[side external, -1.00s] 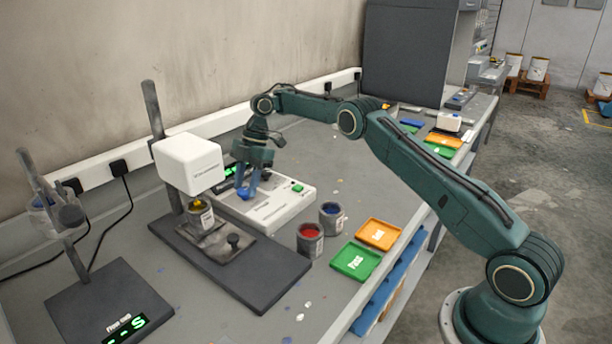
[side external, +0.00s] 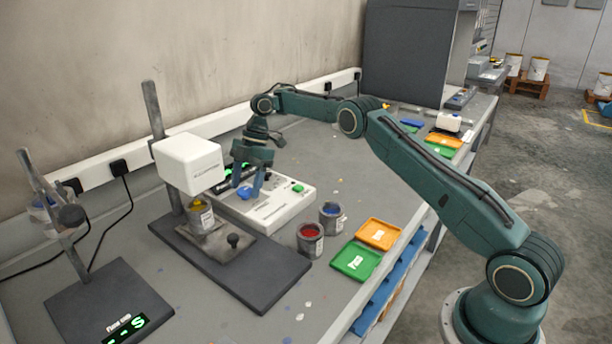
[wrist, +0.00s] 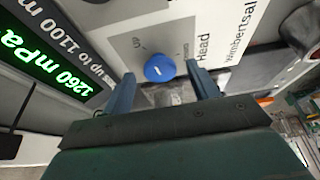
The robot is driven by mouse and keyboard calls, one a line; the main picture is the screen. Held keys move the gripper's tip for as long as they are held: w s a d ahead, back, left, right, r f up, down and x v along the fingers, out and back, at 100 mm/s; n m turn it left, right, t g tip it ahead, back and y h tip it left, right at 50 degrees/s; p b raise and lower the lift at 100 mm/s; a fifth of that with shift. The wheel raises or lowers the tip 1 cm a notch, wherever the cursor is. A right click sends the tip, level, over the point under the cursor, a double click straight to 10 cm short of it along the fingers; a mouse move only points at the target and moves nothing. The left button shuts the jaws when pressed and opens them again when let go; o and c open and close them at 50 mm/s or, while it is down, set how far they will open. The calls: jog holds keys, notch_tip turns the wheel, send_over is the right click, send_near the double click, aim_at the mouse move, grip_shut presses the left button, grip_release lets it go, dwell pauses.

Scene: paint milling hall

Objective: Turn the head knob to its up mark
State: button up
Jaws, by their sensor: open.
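The head knob (wrist: 159,68) is a round blue knob on a grey plate of the white instrument base. "UP" is printed at its upper left and a second mark, likely "DOWN", at its upper right in the wrist view. A short pale line shows on its face, but I cannot tell which mark it points to. My gripper (wrist: 160,74) is open, one finger on each side of the knob with a gap showing. In the side view my gripper (side external: 247,188) is over the base (side external: 275,212), and the knob (side external: 245,192) shows between the fingers.
A green display (wrist: 45,55) reads 1260 mPa. The white head (side external: 188,164) stands over a can (side external: 201,218) left of my gripper. Red (side external: 310,240) and blue (side external: 332,217) paint cans and green (side external: 356,262) and orange (side external: 379,234) trays lie to the right.

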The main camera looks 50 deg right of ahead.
jog(key=shift+a+r+m, duration=0.1)
jog(key=shift+m, duration=0.3)
jog(key=shift+s+m+t, duration=0.1)
jog(key=shift+m+t, duration=0.3)
jog(key=shift+m, duration=0.2)
